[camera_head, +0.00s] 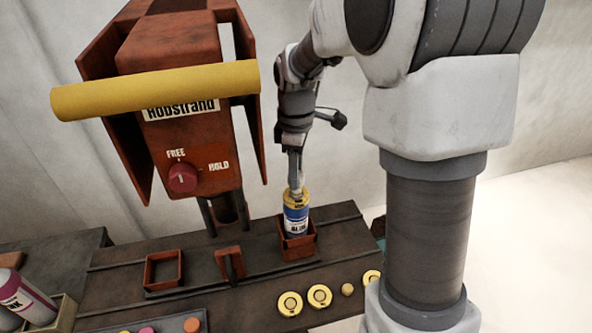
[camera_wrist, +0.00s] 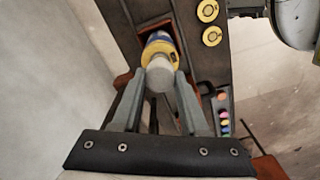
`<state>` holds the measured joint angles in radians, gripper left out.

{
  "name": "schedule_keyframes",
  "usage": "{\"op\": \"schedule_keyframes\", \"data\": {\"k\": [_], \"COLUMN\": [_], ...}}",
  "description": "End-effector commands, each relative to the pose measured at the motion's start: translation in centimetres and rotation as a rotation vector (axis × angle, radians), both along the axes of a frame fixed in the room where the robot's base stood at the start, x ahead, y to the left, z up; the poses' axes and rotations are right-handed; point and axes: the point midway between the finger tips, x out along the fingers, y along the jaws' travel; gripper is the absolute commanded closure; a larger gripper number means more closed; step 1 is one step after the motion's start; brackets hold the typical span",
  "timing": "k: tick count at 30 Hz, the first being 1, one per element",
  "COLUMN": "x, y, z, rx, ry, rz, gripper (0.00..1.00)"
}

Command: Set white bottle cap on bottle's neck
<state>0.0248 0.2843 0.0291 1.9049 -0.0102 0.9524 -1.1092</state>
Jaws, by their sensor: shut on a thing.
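The bottle (camera_head: 297,218) stands upright in a square red holder (camera_head: 298,246) on the bench. It has a blue and white label and a yellow-gold top. It also shows in the wrist view (camera_wrist: 160,48), just beyond my fingertips. My gripper (camera_head: 295,184) points down right above the bottle. In the wrist view its two fingers (camera_wrist: 161,74) are shut on the white cap (camera_wrist: 160,80), which lines up with the bottle's top. The cap hides the neck, and I cannot tell whether cap and neck touch.
An empty red square holder (camera_head: 163,270) and a red bracket (camera_head: 230,263) stand left of the bottle. Yellow round discs (camera_head: 319,296) lie at the bench's front right. A red machine with a yellow bar (camera_head: 155,90) rises behind.

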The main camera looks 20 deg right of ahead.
Motion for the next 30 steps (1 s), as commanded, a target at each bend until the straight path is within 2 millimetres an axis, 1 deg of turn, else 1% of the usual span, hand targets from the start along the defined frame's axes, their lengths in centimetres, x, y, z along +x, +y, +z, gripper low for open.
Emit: {"op": "schedule_keyframes", "data": {"k": [5, 21, 30], "x": [0.0, 0.0, 0.0], "y": [0.0, 0.0, 0.0], "z": [-0.2, -2.0, -2.0], "rx": [0.000, 0.000, 0.000], "ry": [0.000, -0.001, 0.000], "rz": [0.000, 0.000, 0.000], "gripper": [1.00, 1.00, 1.00]}}
